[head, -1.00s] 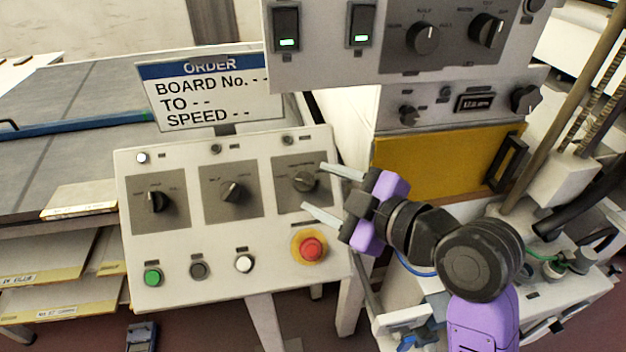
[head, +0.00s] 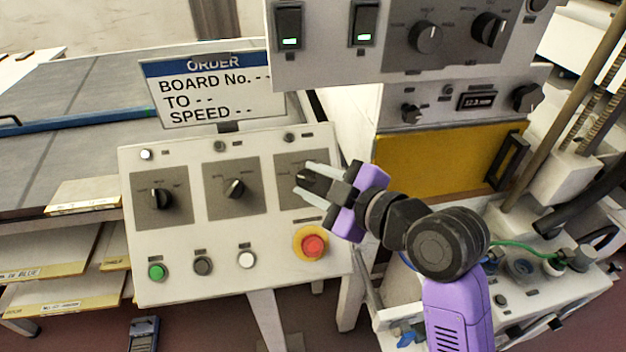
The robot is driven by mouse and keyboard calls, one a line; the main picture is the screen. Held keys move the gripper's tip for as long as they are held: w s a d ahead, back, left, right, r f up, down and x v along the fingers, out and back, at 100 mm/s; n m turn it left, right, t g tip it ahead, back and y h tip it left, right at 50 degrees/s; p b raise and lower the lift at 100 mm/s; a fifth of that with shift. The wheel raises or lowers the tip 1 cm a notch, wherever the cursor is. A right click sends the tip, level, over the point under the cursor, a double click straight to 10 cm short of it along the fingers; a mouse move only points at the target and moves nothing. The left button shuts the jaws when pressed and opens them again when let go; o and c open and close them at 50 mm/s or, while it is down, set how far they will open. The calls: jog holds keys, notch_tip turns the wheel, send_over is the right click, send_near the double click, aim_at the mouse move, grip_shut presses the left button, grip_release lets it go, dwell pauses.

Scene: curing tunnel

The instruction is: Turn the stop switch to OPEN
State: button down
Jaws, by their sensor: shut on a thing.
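The control panel (head: 180,228) carries three dark rotary switches on grey plates in a row. The left switch (head: 161,198) and the middle switch (head: 235,188) are uncovered. The right switch (head: 308,179) sits between the fingers of my gripper (head: 304,182), which is shut on its knob. The fingers come in from the right and hide part of the knob and its plate, so I cannot make out its pointer clearly. The labels over the switches are too small to read, so which one is marked as the stop switch cannot be told.
Below the switches are a green button (head: 157,272), a grey button, a white button (head: 246,260) and a red emergency button (head: 313,246) on a yellow ring, close under my gripper. An order sign (head: 215,90) stands behind the panel. A yellow-fronted cabinet (head: 440,160) stands at right.

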jog(key=shift+s+a+f+m, duration=0.1)
jog(key=shift+m, duration=0.3)
jog(key=shift+m+t+h, duration=0.3)
jog(key=shift+m+t, duration=0.2)
jog(key=shift+m, duration=0.1)
jog(key=m, duration=0.1)
jog(key=m+t, duration=0.1)
jog(key=m, duration=0.1)
jog(key=shift+s+a+t+h+p, duration=0.15)
jog(key=shift+t+h+p, duration=0.15)
jog(key=shift+h+p, duration=0.1)
jog(key=m+h+p, duration=0.1)
jog(key=m, duration=0.1)
jog(key=m+t+p, duration=0.1)
jog(key=shift+a+m+t+h, duration=0.1)
jog(key=shift+m+t+h, duration=0.2)
jog(key=shift+m+h, duration=0.1)
jog(key=shift+m+t+h+p, duration=0.4)
jog(key=shift+m+h+p, duration=0.3)
jog(key=shift+m, duration=0.6)
jog(key=c, duration=1)
grip_release()
